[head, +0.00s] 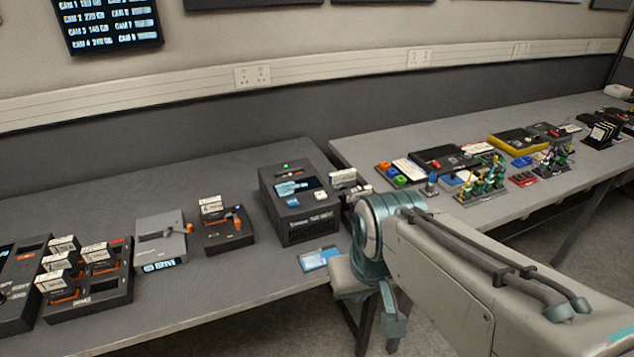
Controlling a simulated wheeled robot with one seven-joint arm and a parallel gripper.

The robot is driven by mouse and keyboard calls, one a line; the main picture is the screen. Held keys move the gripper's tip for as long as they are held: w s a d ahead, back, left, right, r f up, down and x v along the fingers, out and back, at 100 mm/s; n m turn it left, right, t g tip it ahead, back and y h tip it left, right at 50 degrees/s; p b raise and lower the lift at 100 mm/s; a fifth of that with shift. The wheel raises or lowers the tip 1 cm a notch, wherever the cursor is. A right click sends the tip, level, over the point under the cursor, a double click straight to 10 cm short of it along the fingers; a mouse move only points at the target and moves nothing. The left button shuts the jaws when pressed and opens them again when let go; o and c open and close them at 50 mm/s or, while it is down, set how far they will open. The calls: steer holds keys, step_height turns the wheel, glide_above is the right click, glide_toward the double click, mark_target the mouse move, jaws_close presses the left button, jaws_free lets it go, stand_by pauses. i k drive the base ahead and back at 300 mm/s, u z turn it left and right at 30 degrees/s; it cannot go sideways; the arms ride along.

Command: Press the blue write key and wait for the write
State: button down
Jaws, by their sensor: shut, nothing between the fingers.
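A dark grey box-shaped machine (312,222) stands near the right end of the left table, with a lit green lamp on top. Its sloped face has a dark screen (295,187) with pale blue content. Below the screen are a small pale bluish key (292,202) at the left and a whitish key (320,196) at the right. The writing on them is too small to read. My arm reaches in from the lower right, and its bent joint is right of the machine. My gripper's fingers do not show; no contact with the keys is visible.
A blue and white card (319,259) lies before the machine. To its left are a small dark holder (228,238), a grey device (160,240) and a dark card rack (100,300). The right table (440,135) holds several trays and devices. A gap separates the tables.

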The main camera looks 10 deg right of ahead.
mark_target(291, 203)
steer(key=z, duration=0.3)
steer(key=i, duration=1.1)
steer(key=u, duration=0.65)
